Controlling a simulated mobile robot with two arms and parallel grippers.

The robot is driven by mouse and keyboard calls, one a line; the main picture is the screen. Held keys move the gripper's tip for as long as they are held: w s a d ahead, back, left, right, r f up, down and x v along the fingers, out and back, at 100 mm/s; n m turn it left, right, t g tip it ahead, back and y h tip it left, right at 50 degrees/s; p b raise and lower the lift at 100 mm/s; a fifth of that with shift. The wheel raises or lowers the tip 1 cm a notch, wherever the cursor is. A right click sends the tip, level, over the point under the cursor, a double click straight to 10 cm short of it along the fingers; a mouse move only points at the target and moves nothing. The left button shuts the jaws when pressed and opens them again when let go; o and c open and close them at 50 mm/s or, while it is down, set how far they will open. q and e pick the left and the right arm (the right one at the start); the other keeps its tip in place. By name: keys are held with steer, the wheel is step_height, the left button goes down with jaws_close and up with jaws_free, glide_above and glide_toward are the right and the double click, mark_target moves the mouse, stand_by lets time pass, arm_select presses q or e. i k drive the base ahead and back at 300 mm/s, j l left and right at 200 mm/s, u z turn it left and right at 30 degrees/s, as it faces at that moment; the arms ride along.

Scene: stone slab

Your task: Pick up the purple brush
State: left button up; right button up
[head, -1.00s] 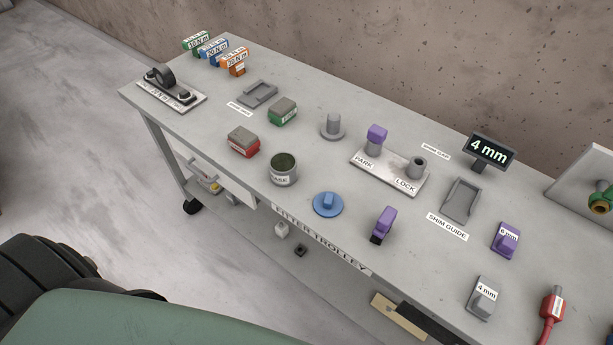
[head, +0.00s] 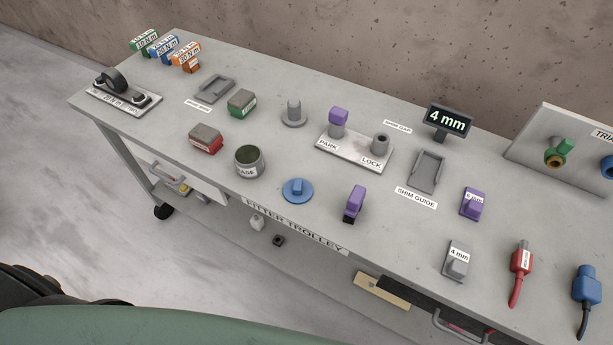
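The purple brush (head: 355,200) appears to be the purple block with a black lower end near the front edge of the grey trolley top (head: 310,225). It stands right of a blue round disc with a knob (head: 298,190), and nothing holds it. Two other purple things are in view: a purple-topped peg (head: 338,117) at PARK on a metal plate, and a purple shim block with a label (head: 473,203) at the right. Neither of my grippers is in view; only dark and green parts of my body show at the lower left.
A round pot (head: 249,162), red box (head: 206,139) and green box (head: 242,103) stand left of the brush. The shim guide (head: 427,171), a 4 mm display (head: 447,122), a grey 4 mm block (head: 457,260) and red (head: 521,258) and blue (head: 586,286) connectors lie right.

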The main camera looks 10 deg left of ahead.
mark_target(355, 201)
steer(key=k+l+u, duration=0.45)
steer(key=l, duration=0.35)
steer(key=k+l+u, duration=0.45)
steer(key=l, duration=0.3)
steer(key=k+l+u, duration=0.5)
steer(key=k, duration=0.1)
